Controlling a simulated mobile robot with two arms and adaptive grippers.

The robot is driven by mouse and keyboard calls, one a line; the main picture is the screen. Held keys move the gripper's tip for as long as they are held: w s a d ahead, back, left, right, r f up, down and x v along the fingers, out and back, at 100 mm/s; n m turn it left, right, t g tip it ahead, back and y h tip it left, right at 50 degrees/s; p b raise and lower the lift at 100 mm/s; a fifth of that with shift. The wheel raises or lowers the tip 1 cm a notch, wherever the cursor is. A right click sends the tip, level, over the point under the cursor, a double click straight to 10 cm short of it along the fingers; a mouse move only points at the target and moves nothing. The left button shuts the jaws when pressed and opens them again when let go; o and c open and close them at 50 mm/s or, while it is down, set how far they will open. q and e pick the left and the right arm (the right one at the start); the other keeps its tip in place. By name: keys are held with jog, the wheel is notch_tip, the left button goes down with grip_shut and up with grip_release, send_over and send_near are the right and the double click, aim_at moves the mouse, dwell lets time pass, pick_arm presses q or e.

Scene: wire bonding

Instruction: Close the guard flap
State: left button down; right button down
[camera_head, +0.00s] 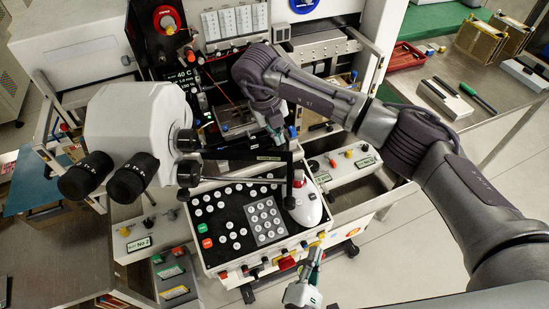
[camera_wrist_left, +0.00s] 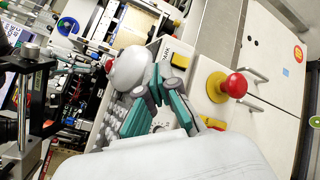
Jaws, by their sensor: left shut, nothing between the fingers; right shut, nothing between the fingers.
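No part is clearly recognisable as the guard flap. A black bar with a small label plate (camera_head: 270,157) crosses in front of the bonding area, below the work stage (camera_head: 238,122); I cannot tell whether it belongs to the flap. My right gripper (camera_head: 278,138) is shut and empty, pointing down just right of the stage and above that bar. Whether it touches anything is unclear. My left gripper (camera_head: 315,256) is shut and empty at the front right edge of the keypad console (camera_head: 207,262). In the left wrist view its teal fingers (camera_wrist_left: 160,82) meet close to the white rounded handpiece (camera_wrist_left: 130,68).
The microscope head (camera_head: 135,115) with black eyepieces stands left of the stage. The white handpiece (camera_head: 305,207) rests on the console's right side. A red mushroom button (camera_wrist_left: 233,86) stands out near my left gripper. A side bench with a red tray (camera_head: 405,57) is at right.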

pick_arm(q)
jog(key=w+a+r+n, duration=0.1)
jog(key=w+r+n, duration=0.1)
jog(key=w+a+r+n+t+y, duration=0.1)
jog(key=w+a+r+n, duration=0.1)
jog(key=r, duration=0.1)
jog(key=w+a+r+n+t+y, duration=0.1)
jog(key=r+n, duration=0.1)
jog(key=shift+w+a+r+n, duration=0.2)
jog(key=shift+w+a+n, duration=0.15)
jog(key=shift+w+n, duration=0.05)
jog(key=shift+t, duration=0.3)
jog(key=w+a+r, duration=0.2)
jog(key=w, duration=0.1)
jog(key=shift+a, duration=0.35)
pick_arm(e)
jog(key=shift+f, duration=0.1)
pick_arm(q)
jog(key=w+a+m, duration=0.1)
jog(key=m, duration=0.1)
jog(key=w+a+m, duration=0.2)
jog(key=shift+w+m+h, duration=0.25)
jog(key=shift+m+h, duration=0.05)
jog(key=shift+m, duration=0.1)
pick_arm(e)
jog(key=shift+a, duration=0.1)
pick_arm(q)
jog(key=shift+w+d, duration=0.1)
jog(key=shift+w, duration=0.25)
jog(key=x, duration=0.9)
